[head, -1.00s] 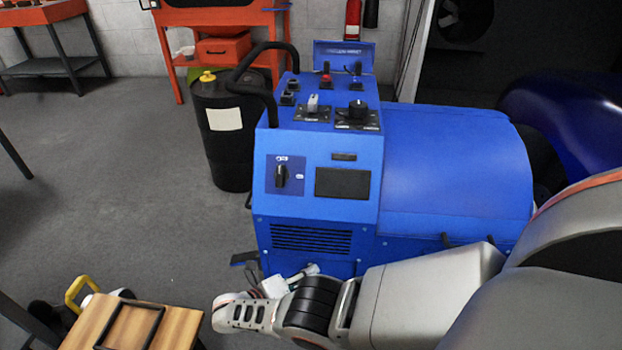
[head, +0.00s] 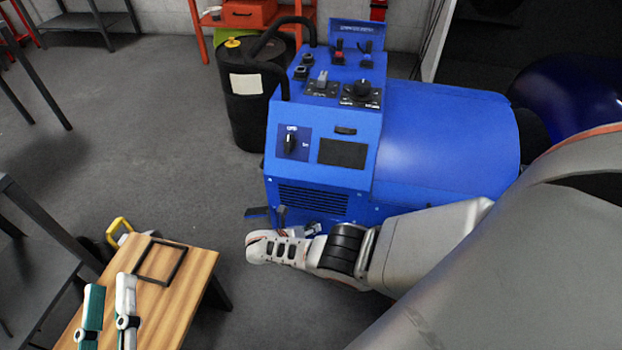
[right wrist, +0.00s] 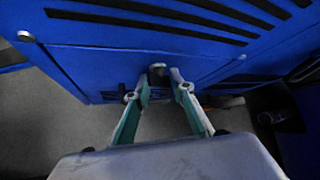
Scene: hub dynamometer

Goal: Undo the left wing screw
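The blue dynamometer cabinet (head: 318,190) has a slotted vent low on its front. In the right wrist view a small dark, rounded fastener (right wrist: 157,70) sits on the lower blue panel (right wrist: 110,65) below the slots. It may be the left wing screw; its wings are not clear. My right gripper (right wrist: 159,82) points at this panel with its fingers apart, one on each side of the fastener. I see no clear contact. In the head view its fingers are mostly hidden behind my right wrist. My left gripper (head: 110,284) is open and empty over the wooden table.
A wooden-topped table (head: 185,295) with a dark square frame (head: 160,262) stands at the lower left. A yellow handle (head: 118,228) shows behind it. A black drum (head: 253,110) stands beside the cabinet. Grey floor between table and cabinet is clear.

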